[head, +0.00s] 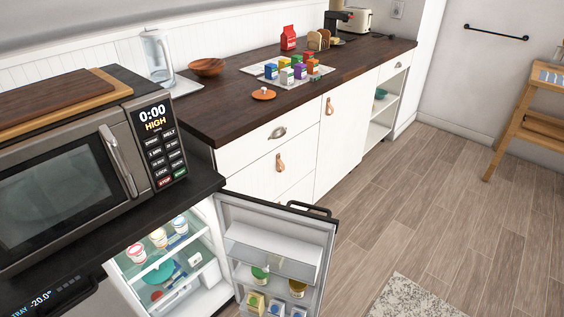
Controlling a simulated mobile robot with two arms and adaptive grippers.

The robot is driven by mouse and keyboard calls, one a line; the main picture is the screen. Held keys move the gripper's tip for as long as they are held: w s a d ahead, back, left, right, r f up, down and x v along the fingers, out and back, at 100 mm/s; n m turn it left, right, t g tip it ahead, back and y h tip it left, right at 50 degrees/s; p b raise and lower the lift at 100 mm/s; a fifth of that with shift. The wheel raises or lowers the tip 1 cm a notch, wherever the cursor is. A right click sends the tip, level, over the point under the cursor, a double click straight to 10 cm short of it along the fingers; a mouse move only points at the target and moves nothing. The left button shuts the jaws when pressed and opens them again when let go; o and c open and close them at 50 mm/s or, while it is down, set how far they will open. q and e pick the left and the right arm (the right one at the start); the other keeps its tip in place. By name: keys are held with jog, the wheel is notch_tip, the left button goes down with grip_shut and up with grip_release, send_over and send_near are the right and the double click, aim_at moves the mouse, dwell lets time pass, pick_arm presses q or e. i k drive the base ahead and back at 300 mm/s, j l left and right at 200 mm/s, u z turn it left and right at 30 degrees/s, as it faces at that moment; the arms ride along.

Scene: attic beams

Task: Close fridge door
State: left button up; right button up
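The fridge door (286,240) stands wide open at the bottom middle of the head view, its inner side with shelves and jars facing me. A dark handle (309,208) sits on its top edge at the far corner. The fridge interior (215,275) is lit, with cups, a teal bowl and other items on its shelves. The lower part of the door and the fridge is cut off by the frame's bottom edge. Neither of my grippers is in view.
A microwave (70,170) stands on the dark counter above the fridge. White drawers (268,150) line the wall behind the door. The wooden floor (420,235) right of the door is clear, apart from a rug (412,298). A wooden stand (525,125) is at the far right.

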aim_at(251, 228)
jog(key=i+l+z, duration=0.1)
jog(key=l+z, duration=0.2)
jog(key=i+l+z, duration=0.15)
jog(key=l+z, duration=0.2)
jog(key=l, duration=0.15)
jog(key=i+l+z, duration=0.55)
jog(key=i, duration=0.4)
jog(key=i+u, duration=0.45)
jog(key=i+l+u, duration=0.2)
jog(key=u, duration=0.3)
jog(key=i+u, duration=0.15)
jog(key=u, duration=0.35)
jog(key=i+u, duration=0.15)
jog(key=u, duration=0.3)
jog(key=i+l+u, duration=0.15)
jog(key=u, duration=0.35)
jog(key=i+l+u, duration=0.1)
jog(key=u, duration=0.35)
jog(key=i+l+u, duration=0.1)
jog(key=l+u, duration=0.15)
jog(key=u, duration=0.25)
jog(key=i+l+u, duration=0.15)
jog(key=u, duration=0.2)
jog(key=i+l+u, duration=0.15)
jog(key=u, duration=0.15)
jog(key=l+u, duration=0.35)
jog(key=i, duration=0.05)
